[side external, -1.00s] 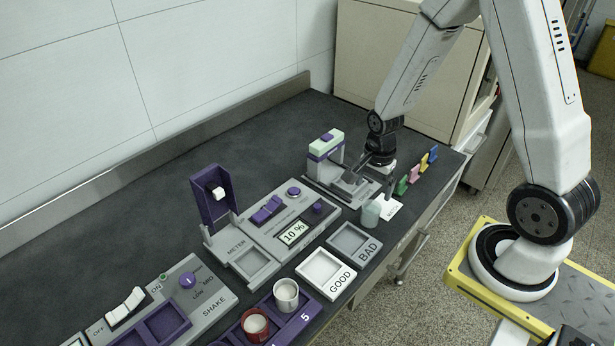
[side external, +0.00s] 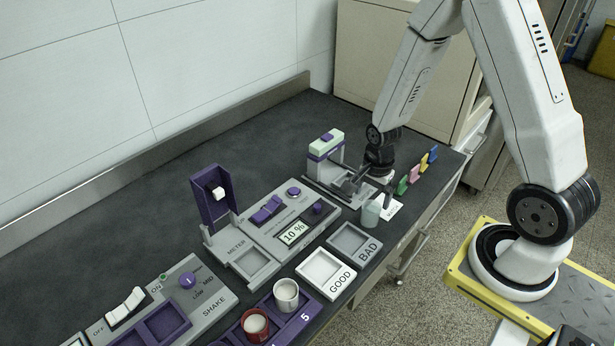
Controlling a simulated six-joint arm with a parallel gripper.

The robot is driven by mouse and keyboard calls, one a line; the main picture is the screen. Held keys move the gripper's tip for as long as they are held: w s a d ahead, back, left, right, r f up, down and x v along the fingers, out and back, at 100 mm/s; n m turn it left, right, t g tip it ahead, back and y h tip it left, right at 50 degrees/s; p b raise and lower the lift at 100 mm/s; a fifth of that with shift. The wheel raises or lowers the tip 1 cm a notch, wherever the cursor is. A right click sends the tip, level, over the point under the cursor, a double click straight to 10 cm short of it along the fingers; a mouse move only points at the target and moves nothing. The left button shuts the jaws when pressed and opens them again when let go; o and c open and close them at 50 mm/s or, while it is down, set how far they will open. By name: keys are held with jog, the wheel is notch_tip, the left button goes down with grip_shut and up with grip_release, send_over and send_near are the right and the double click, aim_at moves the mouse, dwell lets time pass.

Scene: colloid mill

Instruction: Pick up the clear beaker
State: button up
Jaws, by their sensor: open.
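The clear beaker (side external: 370,214) looks like a small, pale, translucent greenish cup. It stands upright beside a white labelled card (side external: 391,209), near the bench's front edge. My gripper (side external: 371,196) is open and points down just behind and above the beaker, with its fingers spread. The view is too small to tell whether a finger touches the beaker. The jaws hold nothing that I can see.
Coloured clips (side external: 415,172) stand behind the card. The BAD tray (side external: 368,252) and GOOD tray (side external: 340,285) lie in front. A white cup (side external: 286,294) and a red cup (side external: 255,325) sit in a purple rack.

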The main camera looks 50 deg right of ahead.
aim_at(372, 207)
jog(key=shift+s+d+f, duration=0.1)
jog(key=shift+s+f, duration=0.1)
jog(key=shift+f, duration=2.25)
jog(key=c, duration=1.2)
jog(key=shift+c, duration=0.2)
jog(key=shift+r, duration=0.15)
notch_tip(372, 207, up, 10)
